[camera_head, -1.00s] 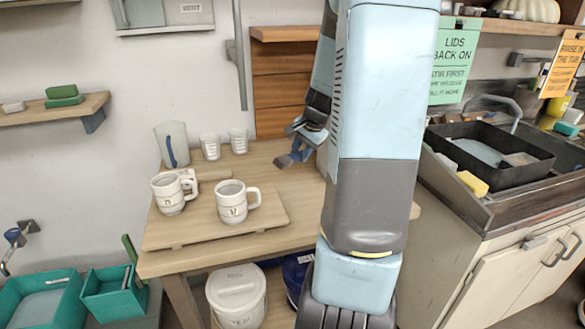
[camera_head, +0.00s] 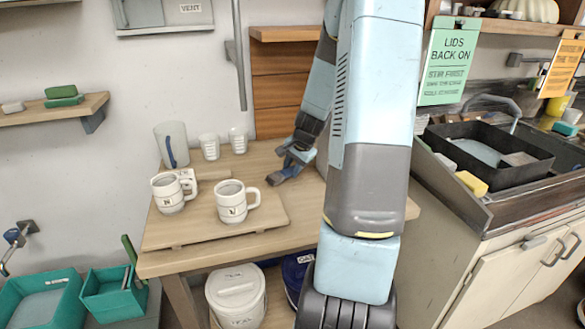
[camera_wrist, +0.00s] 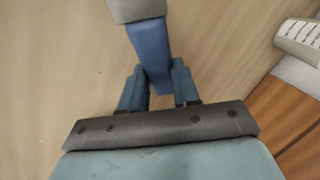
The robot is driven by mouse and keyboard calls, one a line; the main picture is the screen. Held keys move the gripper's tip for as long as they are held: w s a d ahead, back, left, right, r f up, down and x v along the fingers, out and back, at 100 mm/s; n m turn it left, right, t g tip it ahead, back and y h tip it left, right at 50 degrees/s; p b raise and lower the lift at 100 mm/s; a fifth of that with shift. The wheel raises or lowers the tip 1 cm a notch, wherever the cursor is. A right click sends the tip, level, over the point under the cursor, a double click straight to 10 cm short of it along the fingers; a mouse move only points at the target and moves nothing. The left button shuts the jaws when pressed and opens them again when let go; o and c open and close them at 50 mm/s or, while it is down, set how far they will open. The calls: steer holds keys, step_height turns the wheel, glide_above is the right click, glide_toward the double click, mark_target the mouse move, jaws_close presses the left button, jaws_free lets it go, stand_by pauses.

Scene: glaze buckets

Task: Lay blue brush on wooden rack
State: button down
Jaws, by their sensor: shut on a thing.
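In the wrist view the blue brush (camera_wrist: 150,45) sits between the fingers of my gripper (camera_wrist: 159,85), which is shut on it. Its blue part runs up to a grey-tan block at the top edge. In the head view my gripper (camera_head: 291,168) is low over the right back of the wooden table (camera_head: 290,215), right of the mugs. I cannot tell whether the brush touches the table. I cannot tell which one is the wooden rack.
The white left mug (camera_head: 168,196) and right mug (camera_head: 231,205) stand on the board. Slatted wood (camera_head: 280,90) rises behind. My arm hides the table's right part.

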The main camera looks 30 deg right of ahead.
steer(key=c, duration=0.8)
jaws_free()
